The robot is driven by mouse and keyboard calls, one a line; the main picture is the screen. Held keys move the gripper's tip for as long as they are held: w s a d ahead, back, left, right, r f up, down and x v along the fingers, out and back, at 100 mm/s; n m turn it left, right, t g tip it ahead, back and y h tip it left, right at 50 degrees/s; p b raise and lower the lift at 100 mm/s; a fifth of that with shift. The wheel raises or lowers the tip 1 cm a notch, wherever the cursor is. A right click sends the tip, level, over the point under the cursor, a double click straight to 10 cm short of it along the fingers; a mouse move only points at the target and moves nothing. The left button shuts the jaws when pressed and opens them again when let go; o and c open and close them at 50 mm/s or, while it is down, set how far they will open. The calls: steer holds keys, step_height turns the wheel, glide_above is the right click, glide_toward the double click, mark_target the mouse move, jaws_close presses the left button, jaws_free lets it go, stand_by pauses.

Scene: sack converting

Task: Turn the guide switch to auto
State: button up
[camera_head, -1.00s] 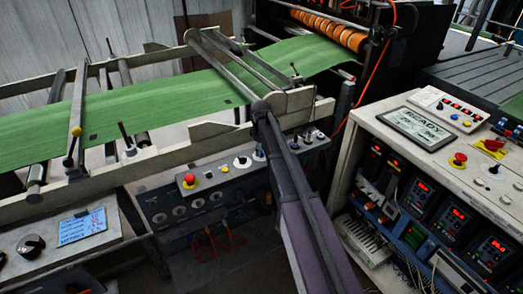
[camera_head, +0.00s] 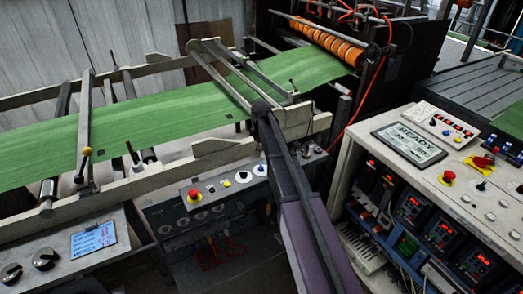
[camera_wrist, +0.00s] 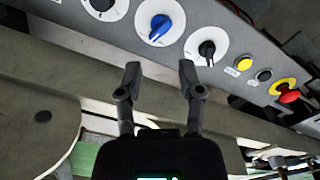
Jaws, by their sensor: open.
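A grey control panel (camera_head: 165,214) below the green web carries a row of controls. In the wrist view it has a blue rotary switch (camera_wrist: 160,27) on a white round plate, a black rotary switch (camera_wrist: 207,48) to its right, and another black knob (camera_wrist: 100,5) cut by the top edge. I cannot read the labels, so I cannot tell which is the guide switch. The blue switch also shows in the head view (camera_head: 259,169). My gripper (camera_wrist: 160,69) is open and empty, its fingertips apart from the controls, just below the blue and black switches in the picture.
Right of the switches are a yellow button (camera_wrist: 244,63), a black button (camera_wrist: 265,75) and a red emergency stop (camera_wrist: 288,93). The green web (camera_head: 150,125) runs over rollers behind the panel. A console with a READY screen (camera_head: 408,145) stands at right, another panel screen (camera_head: 93,237) at left.

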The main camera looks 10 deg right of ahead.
steer(key=shift+r+p, duration=2.6)
steer(key=shift+r, duration=0.3)
steer(key=s+f+m+b, duration=0.3)
steer(key=s+m, duration=0.1)
steer(key=s, duration=1)
steer(key=s+f+m+b, duration=0.3)
steer(key=s+m, duration=0.2)
steer(key=s, duration=1)
steer(key=shift+d+m, duration=0.2)
steer(key=shift+m, duration=0.1)
